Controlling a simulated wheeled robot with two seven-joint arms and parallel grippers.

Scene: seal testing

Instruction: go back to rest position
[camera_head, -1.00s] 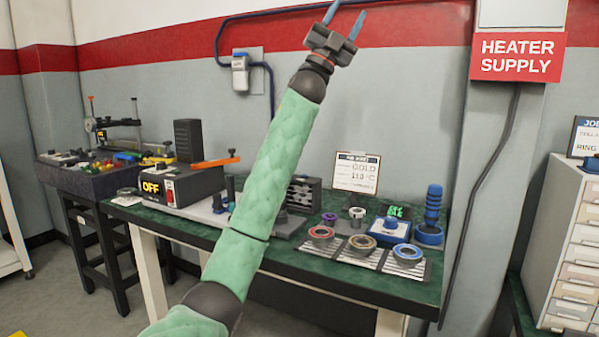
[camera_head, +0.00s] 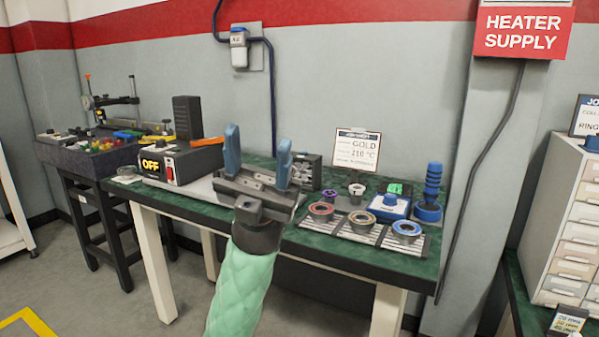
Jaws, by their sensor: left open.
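My left gripper (camera_head: 258,166) is in the middle of the head view, at the end of my green padded arm. Its two blue fingers stand apart and point up, with nothing between them. It appears in front of the green-topped bench (camera_head: 330,247) and hides part of the bench top and what stands there. I cannot tell how far it is from the bench. My right gripper is not in the view.
A drawer cabinet (camera_head: 572,220) stands at right.

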